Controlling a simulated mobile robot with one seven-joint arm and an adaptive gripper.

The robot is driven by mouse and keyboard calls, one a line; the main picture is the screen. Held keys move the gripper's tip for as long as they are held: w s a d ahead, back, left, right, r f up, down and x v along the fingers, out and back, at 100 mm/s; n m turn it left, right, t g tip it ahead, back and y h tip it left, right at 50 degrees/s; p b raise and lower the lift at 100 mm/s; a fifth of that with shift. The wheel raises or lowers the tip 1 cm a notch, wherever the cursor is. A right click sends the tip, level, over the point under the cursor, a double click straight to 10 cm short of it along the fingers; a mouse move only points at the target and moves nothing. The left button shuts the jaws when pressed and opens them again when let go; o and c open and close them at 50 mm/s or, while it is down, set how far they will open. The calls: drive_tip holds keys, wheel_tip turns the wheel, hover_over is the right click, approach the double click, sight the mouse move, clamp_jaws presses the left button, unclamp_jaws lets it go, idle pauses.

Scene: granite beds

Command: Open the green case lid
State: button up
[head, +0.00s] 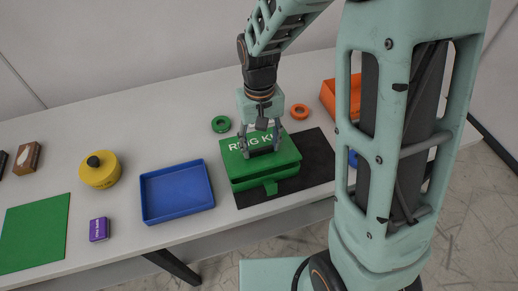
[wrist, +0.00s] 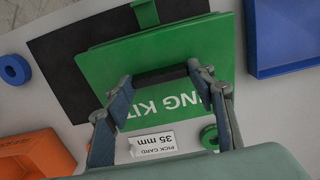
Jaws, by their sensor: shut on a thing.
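The green case (head: 265,180) sits on a black mat (head: 318,160), with a latch tab (head: 271,188) on its front. Its lid (head: 286,155) has white lettering and looks down, though I cannot tell if there is a slight gap. The lid also shows in the wrist view (wrist: 160,100). My gripper (head: 262,150) is over the lid, pointing down. In the wrist view my gripper (wrist: 162,76) is shut on the dark lid handle (wrist: 165,74), its fingers at the two ends. The handle is partly hidden by the fingers in the head view.
A blue tray (head: 148,214) stands left of the case. A green ring (head: 221,124) and an orange ring (head: 299,111) lie behind it. An orange bin (head: 328,96) is behind right, partly hidden by my arm. A yellow canister (head: 100,176) and purple box (head: 98,229) are farther left.

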drive_tip(key=shift+r, duration=0.1)
drive_tip(key=shift+w+a+r+g+p, duration=0.15)
drive_tip(key=shift+w+r+g+p, duration=0.3)
drive_tip(key=shift+p, duration=0.6)
drive_tip(key=shift+w+r, duration=0.15)
drive_tip(key=shift+r, duration=0.15)
drive_tip(key=shift+w+a+r+g+p, duration=0.25)
drive_tip(key=shift+w+r+p, duration=0.4)
drive_tip(key=shift+p, duration=0.6)
drive_tip(key=shift+w+r+p, duration=0.35)
drive_tip(key=shift+r+p, duration=0.05)
drive_tip(key=shift+p, duration=0.2)
drive_tip(key=shift+w+a+r+h+p, duration=0.1)
drive_tip(key=shift+w+a+h+p, duration=0.05)
drive_tip(key=shift+w+h+p, duration=0.2)
drive_tip(key=shift+w, duration=0.1)
